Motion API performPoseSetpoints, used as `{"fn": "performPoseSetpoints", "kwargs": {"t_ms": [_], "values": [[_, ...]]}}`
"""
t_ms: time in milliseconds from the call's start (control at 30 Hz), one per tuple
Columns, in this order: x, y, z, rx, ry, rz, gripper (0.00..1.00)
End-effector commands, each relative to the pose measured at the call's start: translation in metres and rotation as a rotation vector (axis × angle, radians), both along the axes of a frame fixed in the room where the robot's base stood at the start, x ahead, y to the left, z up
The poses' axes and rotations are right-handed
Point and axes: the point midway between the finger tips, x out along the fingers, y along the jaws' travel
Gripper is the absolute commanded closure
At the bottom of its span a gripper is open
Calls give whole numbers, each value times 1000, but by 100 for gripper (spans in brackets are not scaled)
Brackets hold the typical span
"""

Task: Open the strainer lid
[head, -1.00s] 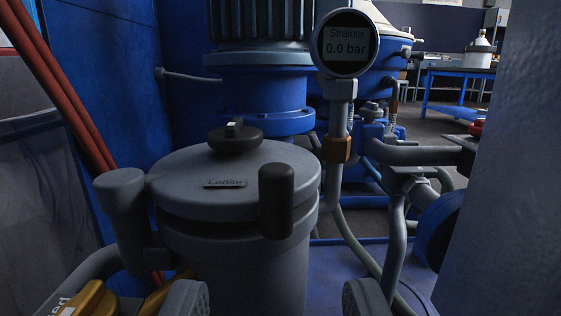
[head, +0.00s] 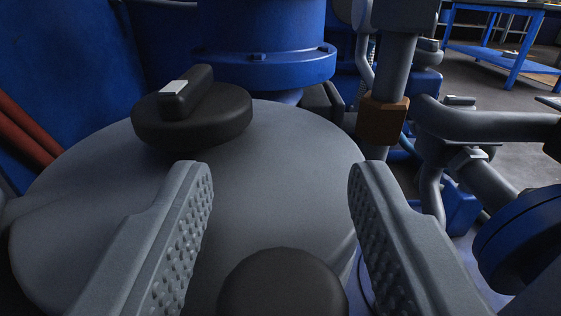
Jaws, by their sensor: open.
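The strainer lid (head: 265,150) is a round grey disc that fills the lower left and middle of the view. A black knob (head: 195,112) with a raised bar and a white mark sits on its far part. The rounded top of a dark upright handle (head: 282,287) shows at the near side of the lid, between my jaws. My gripper (head: 280,175) is open, its two ridged fingers apart on either side of that handle top and nothing clamped between them. The "Loose" label and the strainer body are out of view.
A grey upright pipe with a brown fitting (head: 382,118) stands just beyond the right finger. Grey pipes (head: 485,125) and a blue flange (head: 525,235) lie to the right. A blue machine base (head: 265,60) stands behind the lid. A blue table (head: 500,40) is far right.

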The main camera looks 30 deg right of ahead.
Motion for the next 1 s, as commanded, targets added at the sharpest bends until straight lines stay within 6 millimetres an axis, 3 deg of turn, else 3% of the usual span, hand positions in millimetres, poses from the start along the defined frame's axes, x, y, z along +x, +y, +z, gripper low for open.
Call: {"fn": "performPoseSetpoints", "kwargs": {"t_ms": [267, 500, 1000], "values": [[1, -1, 0, 0, 0, 0, 56], [1, -1, 0, 0, 0, 0, 99], [-7, 8, 0, 1, -1, -72, 100]]}}
